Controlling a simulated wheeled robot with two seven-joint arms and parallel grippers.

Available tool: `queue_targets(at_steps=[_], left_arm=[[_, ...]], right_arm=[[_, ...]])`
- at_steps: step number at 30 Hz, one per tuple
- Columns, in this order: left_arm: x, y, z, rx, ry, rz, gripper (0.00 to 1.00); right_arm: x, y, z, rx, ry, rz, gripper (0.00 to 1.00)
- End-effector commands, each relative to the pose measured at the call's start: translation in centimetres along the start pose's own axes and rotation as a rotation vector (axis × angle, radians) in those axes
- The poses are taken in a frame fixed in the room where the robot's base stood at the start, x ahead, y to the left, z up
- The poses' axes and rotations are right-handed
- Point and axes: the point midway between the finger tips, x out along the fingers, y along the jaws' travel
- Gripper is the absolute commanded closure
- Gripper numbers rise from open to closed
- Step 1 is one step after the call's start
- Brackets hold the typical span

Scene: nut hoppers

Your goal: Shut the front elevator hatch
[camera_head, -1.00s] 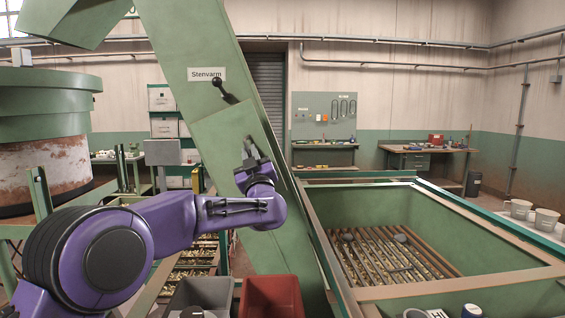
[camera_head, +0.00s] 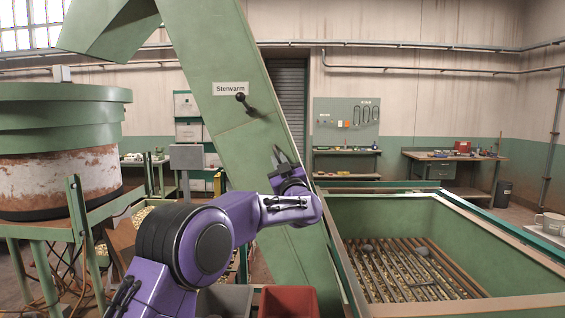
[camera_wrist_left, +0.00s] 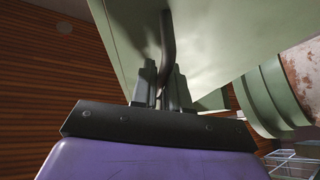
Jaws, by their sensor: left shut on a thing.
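The sloping green elevator (camera_head: 205,60) carries a "Stenvarm" label (camera_head: 230,88) and a black ball-ended lever (camera_head: 241,98). Its green front hatch (camera_head: 240,152) lies below the lever, looking nearly in line with the elevator face; I cannot tell whether a small gap is left. My left gripper (camera_head: 279,156) is at the hatch's right side. In the left wrist view the gripper (camera_wrist_left: 164,88) is shut on a dark curved hatch handle (camera_wrist_left: 168,40), with a green panel behind it. My right gripper is not in view.
A green hopper with a bar grate (camera_head: 400,270) stands at the right. A rusty-white drum with a green rim (camera_head: 60,110) stands at the left. A grey bin (camera_head: 222,302) and a red bin (camera_head: 290,302) sit in front below. Workbenches stand along the back wall.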

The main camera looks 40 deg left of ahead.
Motion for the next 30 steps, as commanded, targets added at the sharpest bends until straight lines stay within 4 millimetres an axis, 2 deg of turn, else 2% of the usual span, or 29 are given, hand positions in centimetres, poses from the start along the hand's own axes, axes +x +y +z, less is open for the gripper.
queue_targets(at_steps=[1, 4, 5, 14, 17, 24, 30], left_arm=[[0.3, 0.2, -0.7, -0.005, 0.011, 0.002, 1.00], [0.3, 0.2, -0.8, -0.006, 0.013, 0.003, 1.00], [0.3, 0.2, -0.8, -0.006, 0.013, 0.003, 0.79], [-0.2, 0.3, -0.3, -0.005, 0.007, 0.005, 0.79], [-1.8, 0.2, 0.0, -0.004, 0.005, 0.007, 0.79], [-7.5, 0.1, 0.1, -0.004, 0.008, 0.008, 0.79], [-10.0, 0.1, -0.2, -0.005, 0.009, 0.004, 0.79]], right_arm=[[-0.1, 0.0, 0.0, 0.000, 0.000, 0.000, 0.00], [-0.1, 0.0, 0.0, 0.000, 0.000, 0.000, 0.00], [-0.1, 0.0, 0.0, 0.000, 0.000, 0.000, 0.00], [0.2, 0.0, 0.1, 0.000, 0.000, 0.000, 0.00], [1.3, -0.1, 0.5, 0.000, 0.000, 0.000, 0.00], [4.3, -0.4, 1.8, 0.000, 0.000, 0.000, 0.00], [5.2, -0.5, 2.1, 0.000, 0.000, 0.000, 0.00]])
